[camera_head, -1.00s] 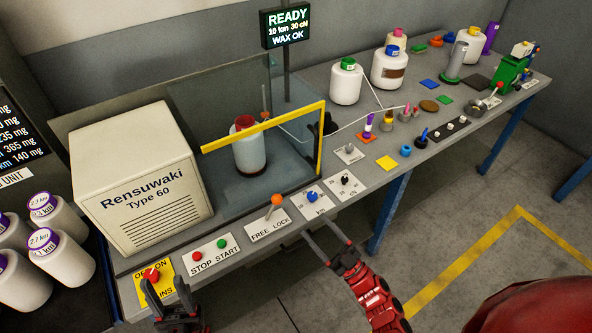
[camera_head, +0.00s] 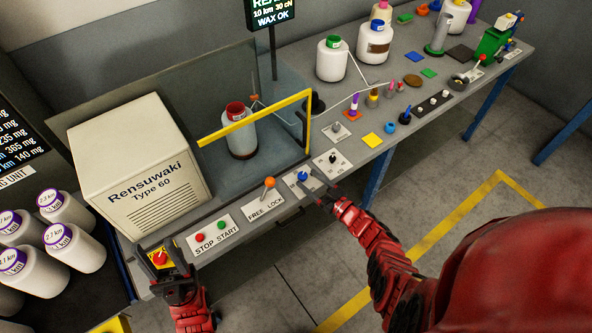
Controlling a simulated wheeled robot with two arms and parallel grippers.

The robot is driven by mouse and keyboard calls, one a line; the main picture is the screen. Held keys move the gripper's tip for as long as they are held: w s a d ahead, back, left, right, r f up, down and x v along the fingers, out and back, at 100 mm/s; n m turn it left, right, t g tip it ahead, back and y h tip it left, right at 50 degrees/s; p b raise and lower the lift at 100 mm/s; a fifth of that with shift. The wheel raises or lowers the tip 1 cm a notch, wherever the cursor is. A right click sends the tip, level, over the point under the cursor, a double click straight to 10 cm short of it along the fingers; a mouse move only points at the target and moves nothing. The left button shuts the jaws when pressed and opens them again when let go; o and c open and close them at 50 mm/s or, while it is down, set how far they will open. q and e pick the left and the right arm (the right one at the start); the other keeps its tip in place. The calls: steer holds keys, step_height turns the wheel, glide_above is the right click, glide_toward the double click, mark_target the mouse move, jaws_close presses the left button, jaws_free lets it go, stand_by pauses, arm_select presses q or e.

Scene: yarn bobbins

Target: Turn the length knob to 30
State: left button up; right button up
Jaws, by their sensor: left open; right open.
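The length knob (camera_head: 302,176) is a small blue knob on a white plate marked km, at the table's front edge. My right gripper (camera_head: 310,182) is open, with its two thin fingers pointing at the blue knob from the front right. The fingertips are close to the knob; I cannot tell whether they touch it. My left gripper (camera_head: 164,266) is open at the lower left, close to the red knob (camera_head: 160,258) on the yellow plate, which it partly hides. The display (camera_head: 270,14) shows 10 km and 30 cN, its top line cut off.
A black knob (camera_head: 333,158) on a similar plate sits right beside the blue one. An orange-topped lever (camera_head: 269,183) stands to its left, then the green (camera_head: 221,225) and red (camera_head: 200,238) buttons. A yellow frame (camera_head: 308,124) rises behind.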

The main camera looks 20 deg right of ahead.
mark_target(296, 175)
steer(key=b+x, duration=0.1)
steer(key=x, duration=0.2)
steer(key=b+x, duration=0.1)
steer(key=x, duration=0.2)
steer(key=shift+f+b, duration=0.2)
steer(key=shift+b, duration=0.1)
steer(key=shift+w+a+r, duration=0.2)
steer(key=shift+w, duration=0.15)
steer(key=shift+c, duration=0.3)
jaws_close()
